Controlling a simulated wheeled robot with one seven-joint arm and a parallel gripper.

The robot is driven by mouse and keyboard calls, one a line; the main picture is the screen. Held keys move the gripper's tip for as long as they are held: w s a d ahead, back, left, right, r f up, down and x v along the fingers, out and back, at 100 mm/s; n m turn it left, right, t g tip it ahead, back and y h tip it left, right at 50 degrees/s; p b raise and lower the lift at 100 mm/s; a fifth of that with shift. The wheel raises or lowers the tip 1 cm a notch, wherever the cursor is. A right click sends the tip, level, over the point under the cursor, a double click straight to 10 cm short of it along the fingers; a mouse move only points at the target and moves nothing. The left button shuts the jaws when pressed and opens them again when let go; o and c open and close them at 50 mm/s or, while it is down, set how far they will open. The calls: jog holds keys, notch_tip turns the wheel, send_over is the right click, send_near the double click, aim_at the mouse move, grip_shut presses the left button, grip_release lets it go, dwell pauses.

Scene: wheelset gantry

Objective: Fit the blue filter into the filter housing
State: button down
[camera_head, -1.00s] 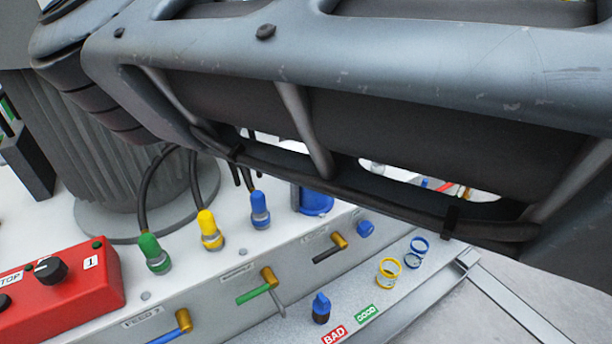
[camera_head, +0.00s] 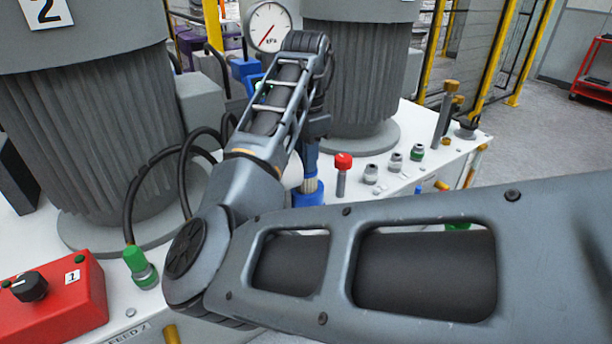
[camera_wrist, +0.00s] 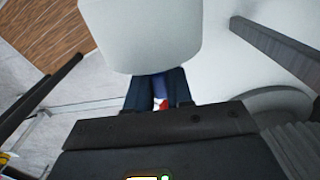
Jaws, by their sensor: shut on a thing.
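My gripper (camera_head: 314,132) is at the end of my raised arm, pointing down over the white bench. It is shut on the blue filter (camera_head: 308,184), whose blue upper part and pale ribbed band show below it. Blue also shows just under the band, probably the filter housing (camera_head: 303,201) on the bench; my forearm hides its lower part. I cannot tell whether the filter is inside it or only above it. In the wrist view, the dark jaws (camera_wrist: 158,90) have something blue between them, and a large pale rounded body fills the top.
A pressure gauge (camera_head: 269,27) stands close behind my wrist. A red-capped post (camera_head: 343,172) and several grey fittings stand right of the filter. Big ribbed grey motors (camera_head: 95,120) flank my arm. A green connector (camera_head: 138,262) and a red control box (camera_head: 58,300) are front left.

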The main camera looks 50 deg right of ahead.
jog(key=shift+f, duration=2.25)
jog(key=shift+f, duration=0.1)
jog(key=c, duration=1)
grip_release()
notch_tip(320, 180, up, 12)
jog(key=shift+r+p, duration=0.1)
jog(key=shift+p, duration=0.4)
